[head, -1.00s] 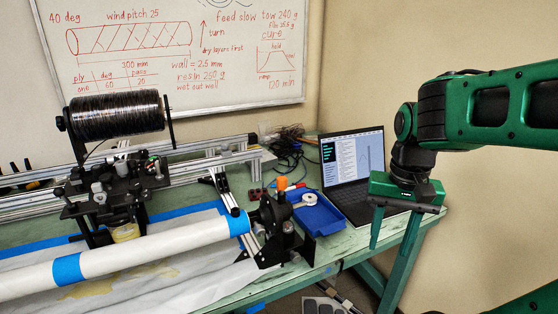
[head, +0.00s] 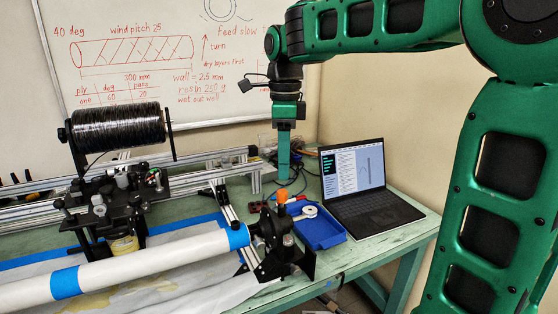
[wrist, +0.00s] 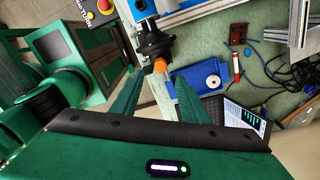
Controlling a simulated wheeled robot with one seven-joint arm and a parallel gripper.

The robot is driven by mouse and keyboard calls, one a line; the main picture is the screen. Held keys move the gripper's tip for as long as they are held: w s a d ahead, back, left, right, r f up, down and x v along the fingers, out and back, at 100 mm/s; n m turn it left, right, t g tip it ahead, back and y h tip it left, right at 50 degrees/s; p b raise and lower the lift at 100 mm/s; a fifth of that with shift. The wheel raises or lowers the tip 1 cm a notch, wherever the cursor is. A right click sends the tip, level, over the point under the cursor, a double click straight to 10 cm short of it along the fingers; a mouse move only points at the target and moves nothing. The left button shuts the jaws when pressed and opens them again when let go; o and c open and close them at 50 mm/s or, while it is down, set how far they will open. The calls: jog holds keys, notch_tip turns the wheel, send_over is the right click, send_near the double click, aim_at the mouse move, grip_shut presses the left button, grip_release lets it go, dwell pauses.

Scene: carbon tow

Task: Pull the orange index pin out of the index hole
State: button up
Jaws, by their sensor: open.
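The orange index pin (head: 282,196) stands up from the top of the black end bracket (head: 275,237), at the right end of the white tube (head: 140,262). Its lower part and the index hole are hidden. My gripper (head: 283,182) points down, seen edge-on, just over the pin in the head view. The wrist view shows my gripper (wrist: 159,77) open and empty, its two green fingers apart. There the orange pin (wrist: 160,65) shows between and just beyond the fingertips, apart from both. The exact height gap is unclear.
A blue tray (head: 320,230) with a white roll (head: 309,211) stands close right of the bracket. An open laptop (head: 362,190) is farther right. Cables (wrist: 285,75) and a red marker (wrist: 237,66) lie behind. The black tow spool (head: 117,114) is at the left.

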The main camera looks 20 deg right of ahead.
aim_at(281, 191)
jog(key=shift+w+a+r, duration=0.1)
jog(key=shift+w+a, duration=0.1)
jog(key=shift+a, duration=0.05)
notch_tip(281, 191, down, 11)
jog(key=shift+r, duration=0.1)
dwell(0.3)
jog(key=shift+c, duration=0.3)
jog(key=shift+r, duration=0.1)
grip_shut()
